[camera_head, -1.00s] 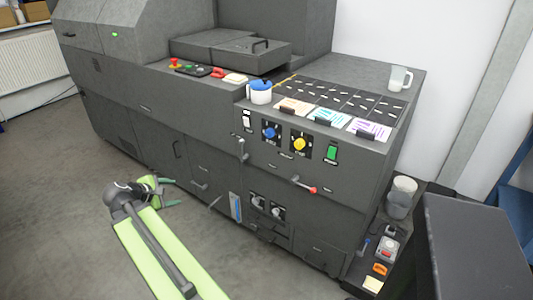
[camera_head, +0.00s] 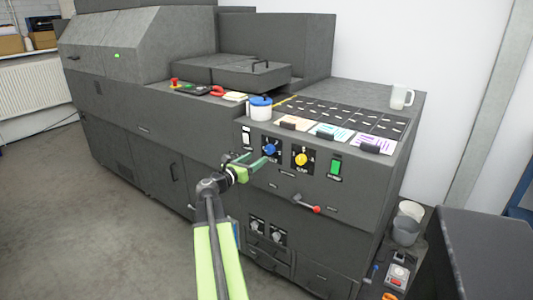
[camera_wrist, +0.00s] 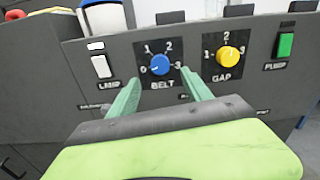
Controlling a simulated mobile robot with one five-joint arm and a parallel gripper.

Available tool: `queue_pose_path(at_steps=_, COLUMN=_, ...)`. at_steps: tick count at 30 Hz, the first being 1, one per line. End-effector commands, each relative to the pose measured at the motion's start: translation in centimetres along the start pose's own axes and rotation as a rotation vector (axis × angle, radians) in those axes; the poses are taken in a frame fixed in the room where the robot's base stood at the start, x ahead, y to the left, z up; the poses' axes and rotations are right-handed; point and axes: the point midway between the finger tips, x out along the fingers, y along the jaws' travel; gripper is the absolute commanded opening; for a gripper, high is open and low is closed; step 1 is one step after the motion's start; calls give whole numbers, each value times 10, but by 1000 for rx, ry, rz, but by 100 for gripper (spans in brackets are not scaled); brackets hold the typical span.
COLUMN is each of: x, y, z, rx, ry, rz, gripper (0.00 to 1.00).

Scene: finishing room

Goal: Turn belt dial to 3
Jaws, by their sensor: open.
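The blue belt dial (camera_head: 269,150) sits on a black plate on the machine's front. In the wrist view the dial (camera_wrist: 160,64) is centred, labelled BELT, with the marks 0, 1, 2 and 3 around it. I cannot tell for certain which mark its pointer faces. My gripper (camera_head: 258,160) is in front of the panel, just below and left of the dial. In the wrist view my gripper (camera_wrist: 160,84) is open and empty, with its green fingers apart on either side below the dial; contact with the dial does not show.
The yellow gap dial (camera_wrist: 228,55) is close on the right, then the green pump switch (camera_wrist: 285,45). The white lamp switch (camera_wrist: 101,66) is left. A blue-lidded white container (camera_head: 260,108) stands above. A red-tipped lever (camera_head: 307,204) sticks out below.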

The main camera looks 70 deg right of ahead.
Motion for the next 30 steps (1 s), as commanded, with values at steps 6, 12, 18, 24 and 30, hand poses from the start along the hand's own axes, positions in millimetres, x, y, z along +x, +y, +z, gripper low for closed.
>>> queue_pose_path(at_steps=6, x=54, y=1, z=0, rx=1, ry=1, rz=-3, gripper=57)
queue_pose_path(at_steps=12, x=78, y=0, z=0, rx=1, ry=1, rz=-2, gripper=57)
queue_pose_path(at_steps=18, x=82, y=-1, z=0, rx=1, ry=1, rz=-2, gripper=57)
queue_pose_path(at_steps=24, x=82, y=-1, z=0, rx=1, ry=1, rz=-2, gripper=48)
queue_pose_path(at_steps=30, x=82, y=-1, z=0, rx=1, ry=1, rz=-3, gripper=22)
